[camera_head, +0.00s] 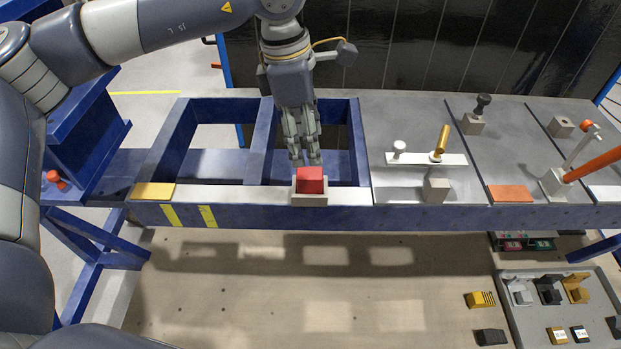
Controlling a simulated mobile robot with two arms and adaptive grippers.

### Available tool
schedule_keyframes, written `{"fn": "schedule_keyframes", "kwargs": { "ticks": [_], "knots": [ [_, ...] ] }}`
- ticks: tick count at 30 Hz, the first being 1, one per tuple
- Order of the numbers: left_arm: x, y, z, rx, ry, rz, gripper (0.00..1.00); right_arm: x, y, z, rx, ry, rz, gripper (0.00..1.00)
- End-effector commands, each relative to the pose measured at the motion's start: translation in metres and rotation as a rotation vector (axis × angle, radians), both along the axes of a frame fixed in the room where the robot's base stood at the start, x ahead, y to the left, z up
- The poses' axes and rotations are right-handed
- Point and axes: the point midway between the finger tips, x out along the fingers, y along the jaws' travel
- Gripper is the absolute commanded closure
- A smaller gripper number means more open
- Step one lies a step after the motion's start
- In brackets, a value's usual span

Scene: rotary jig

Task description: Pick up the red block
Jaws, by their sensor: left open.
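The red block (311,180) sits in a small light-coloured holder (309,199) on the front rail of the blue jig frame. My left gripper (306,160) comes down from above, just behind the block, with its fingers pointing down. The fingers look open and empty, with the tips close to the block's top rear edge. I cannot tell whether they touch it. My right gripper is not in view.
The blue jig frame (250,216) has open bays behind the rail. To the right stand a white bar with pegs (420,159), a grey block (437,189) and an orange lever (595,165). A grey tray (520,325) with small parts lies lower right.

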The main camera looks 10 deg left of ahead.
Motion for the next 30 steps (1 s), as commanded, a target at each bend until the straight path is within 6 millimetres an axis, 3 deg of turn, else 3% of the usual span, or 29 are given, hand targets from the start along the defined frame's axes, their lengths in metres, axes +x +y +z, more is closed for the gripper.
{"fn": "schedule_keyframes", "kwargs": {
  "ticks": [6,13,21,30],
  "knots": [
    [0.000,-0.005,-0.032,-0.002,0.004,-0.002,0.47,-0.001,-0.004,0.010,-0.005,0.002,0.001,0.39],
    [0.001,-0.005,-0.049,-0.003,0.005,-0.001,0.47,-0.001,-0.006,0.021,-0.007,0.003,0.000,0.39],
    [0.002,-0.005,-0.086,-0.004,0.005,-0.003,0.47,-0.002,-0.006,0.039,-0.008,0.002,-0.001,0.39],
    [0.003,-0.006,-0.093,-0.006,0.003,-0.002,0.47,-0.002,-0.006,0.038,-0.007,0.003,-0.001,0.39]
  ]
}}
